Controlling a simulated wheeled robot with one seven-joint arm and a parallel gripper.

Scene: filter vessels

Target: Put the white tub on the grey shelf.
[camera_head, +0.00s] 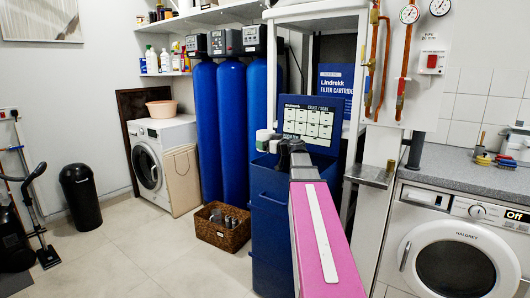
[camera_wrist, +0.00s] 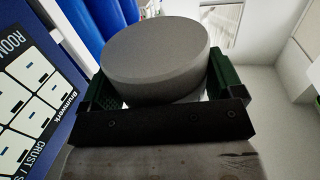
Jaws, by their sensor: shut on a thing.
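My gripper (camera_wrist: 162,80) is shut on a round tub (camera_wrist: 155,55), with one green finger on each side of it. The tub looks grey in the shade of the wrist view; in the head view a small pale part of it (camera_head: 262,134) shows at the end of my arm, above the dark blue cabinet. My arm hides most of the gripper there.
A blue-framed chart (camera_head: 308,122) stands close beside my gripper. Blue filter vessels (camera_head: 232,130) stand behind. Pipes with gauges (camera_head: 386,60) hang above the grey shelf. A washing machine (camera_head: 455,245) under a worktop is at right. A wicker basket (camera_head: 222,228) sits on the floor.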

